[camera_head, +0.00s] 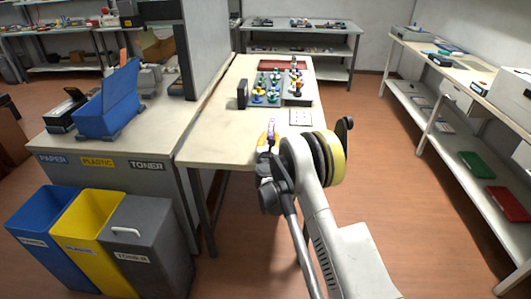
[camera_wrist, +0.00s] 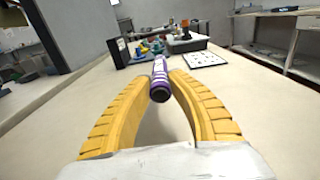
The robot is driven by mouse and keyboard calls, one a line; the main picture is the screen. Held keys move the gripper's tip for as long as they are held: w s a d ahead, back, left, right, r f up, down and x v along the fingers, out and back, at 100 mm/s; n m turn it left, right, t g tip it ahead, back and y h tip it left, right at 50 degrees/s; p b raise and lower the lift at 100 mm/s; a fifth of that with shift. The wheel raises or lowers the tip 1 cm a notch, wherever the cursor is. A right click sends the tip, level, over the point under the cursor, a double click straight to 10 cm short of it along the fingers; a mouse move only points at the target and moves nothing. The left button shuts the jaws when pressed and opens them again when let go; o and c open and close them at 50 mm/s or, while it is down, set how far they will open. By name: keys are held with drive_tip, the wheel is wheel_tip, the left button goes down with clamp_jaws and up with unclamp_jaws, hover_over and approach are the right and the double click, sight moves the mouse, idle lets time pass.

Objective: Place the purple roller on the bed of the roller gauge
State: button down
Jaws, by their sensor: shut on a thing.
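The purple roller (camera_wrist: 160,70), a short purple-and-white cylinder with a dark end, is held between the yellow fingertips of my gripper (camera_wrist: 159,85). In the head view the purple roller (camera_head: 271,127) shows small at the near end of the pale workbench, with my gripper (camera_head: 266,138) around it. The roller points away along the bench and appears held above its top. I cannot surely make out the roller gauge; a long dark red item (camera_head: 272,64) lies at the bench's far end, too small to identify.
On the workbench (camera_head: 225,130) stand a black upright block (camera_head: 242,93), a white dotted card (camera_head: 300,117) and a dark tray (camera_head: 299,101) near several coloured parts. The bench's near half is mostly clear. A grey partition (camera_head: 208,45) borders it on the left.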

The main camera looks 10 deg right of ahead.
drive_tip(key=shift+s+a+f, duration=0.35)
drive_tip(key=shift+a+f, duration=0.2)
drive_tip(key=shift+a, duration=0.25)
wheel_tip(320, 180, down, 4)
drive_tip(key=b, duration=0.2)
drive_tip(key=shift+b, duration=0.3)
drive_tip(key=c, duration=1.3)
unclamp_jaws()
drive_tip(key=shift+c, duration=0.2)
